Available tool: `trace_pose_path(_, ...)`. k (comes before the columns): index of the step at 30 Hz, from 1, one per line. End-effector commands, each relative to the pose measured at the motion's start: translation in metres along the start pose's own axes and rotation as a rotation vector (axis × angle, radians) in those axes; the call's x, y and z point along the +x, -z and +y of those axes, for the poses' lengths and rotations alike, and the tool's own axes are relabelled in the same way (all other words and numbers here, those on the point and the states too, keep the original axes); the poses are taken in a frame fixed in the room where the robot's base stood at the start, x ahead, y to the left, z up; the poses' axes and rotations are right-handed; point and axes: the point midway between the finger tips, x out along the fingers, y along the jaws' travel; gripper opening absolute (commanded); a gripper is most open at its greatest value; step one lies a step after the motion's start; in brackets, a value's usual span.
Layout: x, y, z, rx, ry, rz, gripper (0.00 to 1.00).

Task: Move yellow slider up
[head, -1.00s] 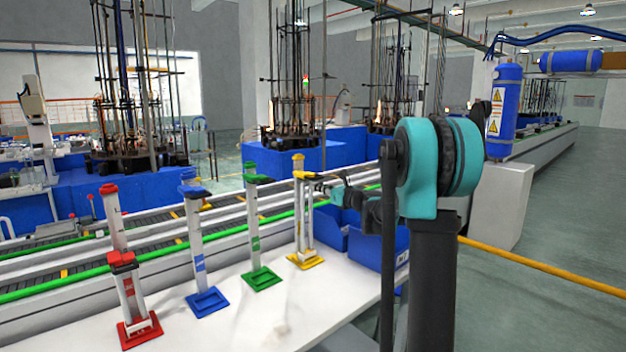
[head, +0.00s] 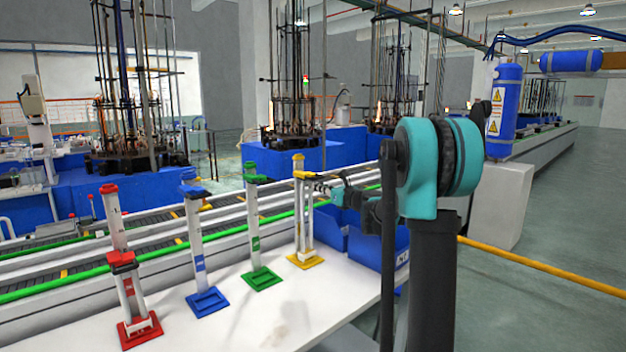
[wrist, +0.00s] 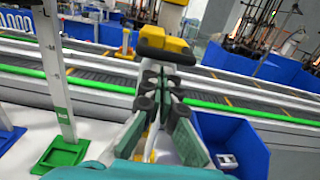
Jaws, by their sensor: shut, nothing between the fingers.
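The yellow-marked stand rises from a yellow base (head: 305,260) at the right end of the row. The yellow slider (head: 305,174) shows near the top of its column, under the yellow cap (head: 298,157). My gripper (head: 321,186) is shut and empty, just right of the column and close below the slider. In the wrist view my gripper (wrist: 164,84) points at the stand, and a yellow and black piece (wrist: 166,44) of the stand's top lies just beyond the fingertips. Whether they touch it I cannot tell. The fingers hide much of the column.
The green stand (head: 258,235), blue stand (head: 197,250) and red stand (head: 121,262) stand to the left on the white table (head: 255,325). Blue bins (head: 380,245) sit right of the yellow stand. A conveyor with a green rail (head: 60,280) runs behind.

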Motion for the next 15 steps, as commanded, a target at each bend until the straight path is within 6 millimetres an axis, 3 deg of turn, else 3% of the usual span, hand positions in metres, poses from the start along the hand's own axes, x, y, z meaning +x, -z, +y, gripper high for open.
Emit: trace_pose_path(15,0.000,-0.011,0.000,0.000,0.000,0.000,0.00)
